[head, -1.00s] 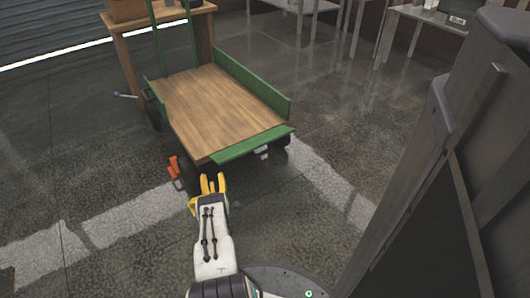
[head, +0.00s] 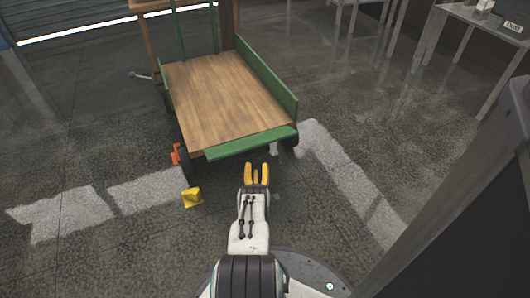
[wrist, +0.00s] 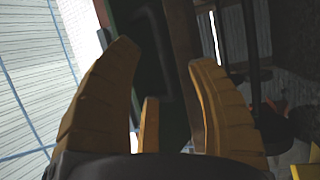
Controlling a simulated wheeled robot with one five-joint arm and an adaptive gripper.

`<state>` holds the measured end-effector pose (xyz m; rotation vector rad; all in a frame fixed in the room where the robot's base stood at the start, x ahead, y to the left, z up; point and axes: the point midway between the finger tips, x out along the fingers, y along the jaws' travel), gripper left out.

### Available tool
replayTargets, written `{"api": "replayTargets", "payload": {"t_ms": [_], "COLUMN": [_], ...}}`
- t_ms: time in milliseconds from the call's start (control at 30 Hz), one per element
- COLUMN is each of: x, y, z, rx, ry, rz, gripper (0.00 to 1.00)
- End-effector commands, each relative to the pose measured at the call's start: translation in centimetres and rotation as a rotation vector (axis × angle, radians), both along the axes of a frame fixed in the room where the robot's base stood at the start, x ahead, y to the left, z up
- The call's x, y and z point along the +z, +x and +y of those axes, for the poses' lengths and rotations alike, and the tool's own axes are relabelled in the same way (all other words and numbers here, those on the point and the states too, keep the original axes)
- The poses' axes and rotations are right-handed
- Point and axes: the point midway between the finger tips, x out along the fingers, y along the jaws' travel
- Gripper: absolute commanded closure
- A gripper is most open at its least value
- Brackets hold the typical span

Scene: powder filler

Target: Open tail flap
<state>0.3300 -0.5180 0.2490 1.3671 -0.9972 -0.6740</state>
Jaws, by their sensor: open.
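The cart has a wooden deck (head: 225,100) and green side boards. Its tail flap, a green board (head: 250,143), runs across the near end of the deck. I cannot tell its exact tilt. My gripper (head: 257,168) has yellow fingers, open and empty, just in front of and below the flap's middle-right part in the head view. A small gap shows between fingertips and flap. In the wrist view, the open fingers (wrist: 160,75) frame a dark green surface (wrist: 155,40), likely part of the cart. Whether they touch it is unclear.
A yellow block (head: 192,197) lies on the floor left of my arm. An orange part (head: 176,154) is by the cart's near left wheel. A grey table (head: 478,35) stands at back right. A dark panel (head: 470,215) fills the right edge. Floor right of the cart is clear.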

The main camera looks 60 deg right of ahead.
Motion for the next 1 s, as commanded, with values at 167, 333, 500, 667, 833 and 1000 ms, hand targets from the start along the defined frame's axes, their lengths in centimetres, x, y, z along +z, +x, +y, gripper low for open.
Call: {"api": "replayTargets", "payload": {"t_ms": [167, 333, 500, 667, 833, 1000], "x": [-0.1, 0.3, 0.7, 1.0, 1.3, 1.3], "y": [0.6, 1.4, 2.4, 3.0, 3.2, 3.3], "z": [-1.1, -2.7, -4.5, -5.6, -6.1, -6.2], "rx": [0.001, 0.001, 0.001, 0.001, 0.001, 0.0], "ry": [-0.003, -0.005, -0.004, -0.002, -0.001, 0.0], "rz": [-0.001, -0.002, -0.002, -0.001, 0.0, 0.0], "gripper": [0.48, 0.48, 0.48, 0.48, 0.48, 0.48]}}
